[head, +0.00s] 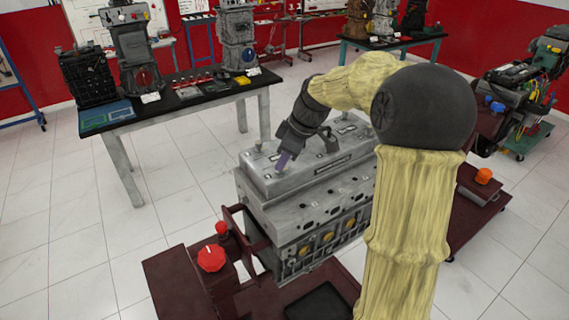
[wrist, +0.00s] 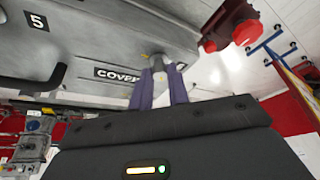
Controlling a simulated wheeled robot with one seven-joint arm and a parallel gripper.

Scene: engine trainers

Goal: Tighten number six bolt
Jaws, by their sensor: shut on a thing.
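The grey engine block with its top cover (head: 262,180) stands on the dark red trainer stand. My gripper (head: 284,161) points down at the left end of the cover in the head view. In the wrist view its two purple fingers (wrist: 160,78) are closed around a small grey bolt (wrist: 157,62) at the cover, just beside the "COVER" label (wrist: 118,74). The bolt's own number cannot be read. A dark handle (wrist: 45,82) lies at the left of the wrist view.
A red knob (head: 211,258) and a smaller red button (head: 221,228) are at the stand's front left. A black-topped table (head: 180,101) with engine parts stands behind. An orange knob (head: 484,176) is at the right. Tiled floor is free at the left.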

